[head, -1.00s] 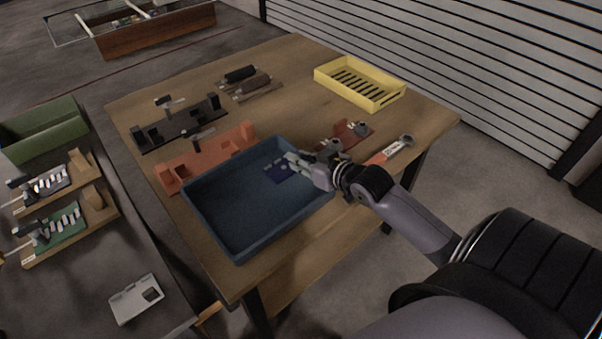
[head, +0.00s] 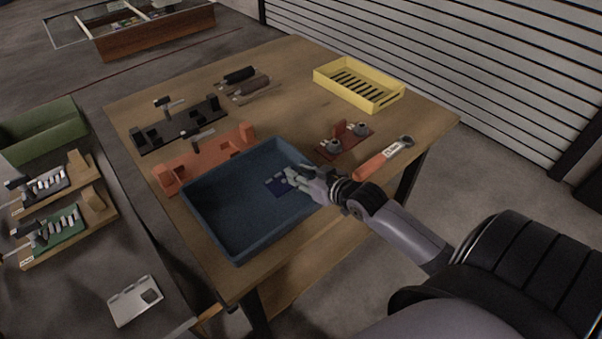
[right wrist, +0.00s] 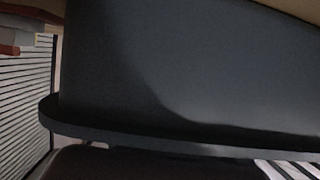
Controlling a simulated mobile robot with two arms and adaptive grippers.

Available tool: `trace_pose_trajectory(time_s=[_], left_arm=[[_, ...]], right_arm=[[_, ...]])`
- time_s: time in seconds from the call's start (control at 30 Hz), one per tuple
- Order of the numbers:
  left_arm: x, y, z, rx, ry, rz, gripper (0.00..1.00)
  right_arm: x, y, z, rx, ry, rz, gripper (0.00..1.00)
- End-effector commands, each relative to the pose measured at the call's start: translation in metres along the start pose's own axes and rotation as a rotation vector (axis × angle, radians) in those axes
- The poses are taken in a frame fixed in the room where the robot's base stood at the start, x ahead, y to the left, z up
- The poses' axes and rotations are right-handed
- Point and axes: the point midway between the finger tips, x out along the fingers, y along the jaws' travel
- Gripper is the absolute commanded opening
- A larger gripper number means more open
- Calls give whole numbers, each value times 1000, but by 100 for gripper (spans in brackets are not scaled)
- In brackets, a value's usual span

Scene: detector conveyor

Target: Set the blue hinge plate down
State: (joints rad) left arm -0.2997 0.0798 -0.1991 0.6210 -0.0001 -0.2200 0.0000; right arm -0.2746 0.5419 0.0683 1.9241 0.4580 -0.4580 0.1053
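The blue hinge plate (head: 277,187) is a small dark blue piece with pale marks, over the right part of the blue tray (head: 237,257). My right gripper (head: 291,178) reaches over the tray's right wall and is at the plate's right edge. It appears shut on the plate, though its fingertips are small and partly hide it. I cannot tell whether the plate touches the tray floor. In the right wrist view the tray's dark wall (right wrist: 190,75) fills most of the picture, and the plate is not visible there. My left gripper is not in view.
An orange fixture (head: 205,158) and a black fixture (head: 180,130) stand behind the tray. A red fixture (head: 346,138) and an orange-handled tool (head: 375,165) lie to its right. A yellow slotted tray (head: 359,85) stands at the back right. The tray's left half is empty.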

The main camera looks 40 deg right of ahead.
Motion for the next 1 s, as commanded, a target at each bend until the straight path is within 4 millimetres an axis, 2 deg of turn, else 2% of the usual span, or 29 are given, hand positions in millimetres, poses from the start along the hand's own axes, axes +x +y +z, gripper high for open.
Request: trace_pose_trajectory(time_s=[0.27, 0.37, 0.8, 1.0], left_arm=[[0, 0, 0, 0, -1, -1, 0], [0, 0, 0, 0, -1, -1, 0], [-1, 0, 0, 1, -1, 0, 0], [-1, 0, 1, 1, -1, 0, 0]], right_arm=[[-6, 0, 0, -1, -1, 0, 28], [-18, 0, 0, -1, -2, 0, 28], [-97, 0, 1, 1, -4, -1, 28], [-115, 0, 0, 0, -1, 0, 28]])
